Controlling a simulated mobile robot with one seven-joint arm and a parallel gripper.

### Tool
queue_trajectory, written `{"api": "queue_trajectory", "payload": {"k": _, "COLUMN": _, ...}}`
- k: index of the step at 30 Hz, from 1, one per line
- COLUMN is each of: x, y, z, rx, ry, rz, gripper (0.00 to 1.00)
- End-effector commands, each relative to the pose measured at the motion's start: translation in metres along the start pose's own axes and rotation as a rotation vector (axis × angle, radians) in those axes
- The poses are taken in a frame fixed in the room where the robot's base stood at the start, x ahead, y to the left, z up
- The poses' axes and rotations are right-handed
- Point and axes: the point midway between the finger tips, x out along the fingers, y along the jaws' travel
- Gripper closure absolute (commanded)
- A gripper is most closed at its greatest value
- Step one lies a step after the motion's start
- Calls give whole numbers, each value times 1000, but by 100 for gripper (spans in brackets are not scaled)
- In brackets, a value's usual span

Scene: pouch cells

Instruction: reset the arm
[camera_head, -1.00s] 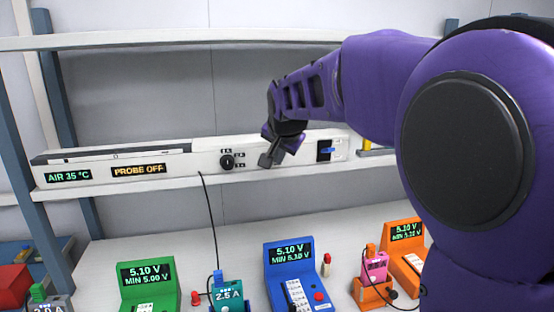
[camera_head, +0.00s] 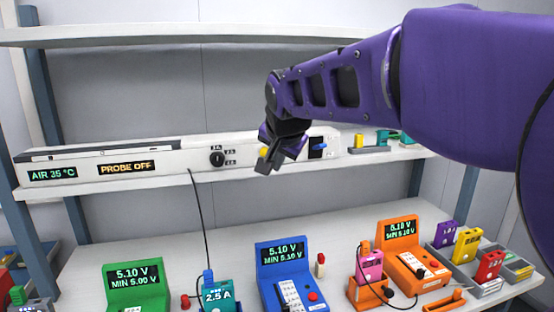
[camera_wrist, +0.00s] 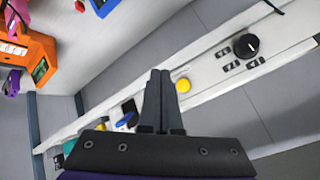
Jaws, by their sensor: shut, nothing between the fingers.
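My purple arm reaches in from the right in the head view. My gripper (camera_head: 268,163) is at its end, in front of the long white control panel (camera_head: 180,163) on the shelf. In the wrist view my gripper (camera_wrist: 158,75) shows its two dark fingers together, with nothing between them. A yellow round button (camera_wrist: 183,86) on the panel lies just beside the fingers in that view. A black knob (camera_head: 217,159) is on the panel left of my gripper, and a blue switch (camera_head: 318,147) is right of it. I cannot tell whether the fingers touch the panel.
Below on the bench stand a green tester (camera_head: 135,288), a blue tester (camera_head: 283,275) and an orange tester (camera_head: 402,250). A thin black cable (camera_head: 200,215) hangs from the panel to a teal pouch cell (camera_head: 218,294). Trays with coloured cells (camera_head: 490,265) are at the right.

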Motion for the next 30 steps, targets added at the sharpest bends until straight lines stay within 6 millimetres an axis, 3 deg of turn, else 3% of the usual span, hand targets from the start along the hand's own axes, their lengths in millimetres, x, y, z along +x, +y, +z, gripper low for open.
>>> {"api": "queue_trajectory", "payload": {"k": 14, "x": -5, "y": -2, "z": -1, "rx": -1, "ry": 3, "rz": -6, "gripper": 100}}
{"api": "queue_trajectory", "payload": {"k": 30, "x": 38, "y": -32, "z": -32, "rx": -1, "ry": 1, "rz": -2, "gripper": 100}}
